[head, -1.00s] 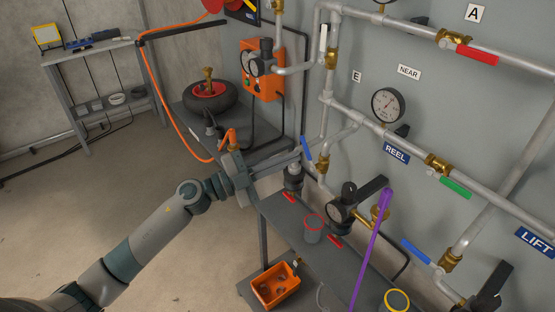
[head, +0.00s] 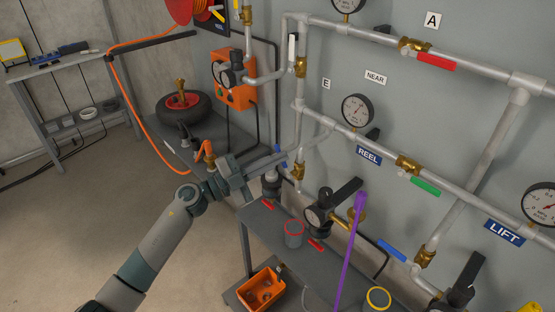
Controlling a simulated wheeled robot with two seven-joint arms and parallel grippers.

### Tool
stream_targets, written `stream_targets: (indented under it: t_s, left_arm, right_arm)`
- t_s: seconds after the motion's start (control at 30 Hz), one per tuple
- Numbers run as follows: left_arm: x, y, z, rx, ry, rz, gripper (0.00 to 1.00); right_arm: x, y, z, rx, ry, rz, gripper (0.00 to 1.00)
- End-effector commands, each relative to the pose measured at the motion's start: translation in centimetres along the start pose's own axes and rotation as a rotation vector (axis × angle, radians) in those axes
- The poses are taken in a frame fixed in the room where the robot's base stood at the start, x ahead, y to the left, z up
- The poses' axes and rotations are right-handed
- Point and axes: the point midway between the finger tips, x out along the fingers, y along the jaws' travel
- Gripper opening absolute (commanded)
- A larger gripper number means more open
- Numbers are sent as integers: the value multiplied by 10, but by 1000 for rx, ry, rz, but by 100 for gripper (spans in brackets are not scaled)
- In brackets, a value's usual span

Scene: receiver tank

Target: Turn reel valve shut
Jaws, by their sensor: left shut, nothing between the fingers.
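The white REEL label (head: 368,155) on blue sits on the wall below a pipe, between a round gauge (head: 357,110) and a brass valve with a green handle (head: 425,186). A blue lever handle (head: 277,149) is by the lower brass fitting (head: 298,172) of the vertical pipe; my fingers cover part of it. My left gripper (head: 284,156) is shut with nothing in it and reaches across that blue lever. I cannot tell whether it touches the lever. My right gripper is not in view.
A grey bench (head: 258,224) below the pipes carries a red-rimmed cup (head: 294,234), red handles and a purple rod (head: 350,250). An orange bin (head: 262,290) stands lower. An orange hose (head: 137,115) runs from the red reel (head: 180,10). Open floor lies left.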

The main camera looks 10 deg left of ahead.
Motion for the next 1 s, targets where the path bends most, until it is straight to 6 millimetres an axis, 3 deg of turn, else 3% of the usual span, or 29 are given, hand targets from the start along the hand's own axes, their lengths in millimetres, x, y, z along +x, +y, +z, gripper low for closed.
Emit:
stream_targets:
  t_s: [1.0]
  left_arm:
    - [-3, -1, 8, -127, -4, -44, 0]
  right_arm:
    - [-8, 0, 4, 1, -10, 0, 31]
